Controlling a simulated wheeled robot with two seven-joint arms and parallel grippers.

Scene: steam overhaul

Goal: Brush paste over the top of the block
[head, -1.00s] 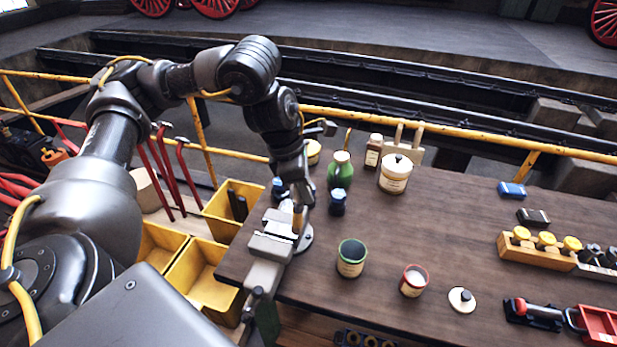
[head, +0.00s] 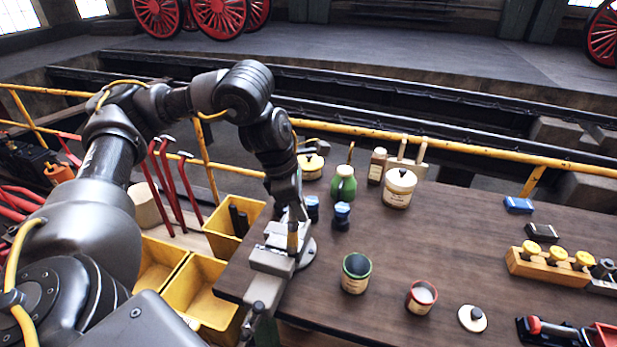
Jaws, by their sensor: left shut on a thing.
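My left gripper (head: 290,212) is at the vise (head: 272,259) on the table's left end. It is shut on a slim brown-tipped thing (head: 292,238), probably the brush, pointing down over the vise jaws. A pale grey block (head: 277,234) shows between the jaws, partly hidden by the gripper; I cannot tell if the brush touches it. A red-rimmed pot (head: 421,298) with pale paste stands open on the table. A green-rimmed pot (head: 356,274) has a dark inside. My right gripper is not in view.
A lid (head: 472,318) lies beside the red-rimmed pot. Blue-capped bottles (head: 341,216), a green can (head: 343,185) and a cream jar (head: 399,188) stand behind the vise. Yellow bins (head: 204,297) are on the left. The table's middle (head: 450,230) is clear.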

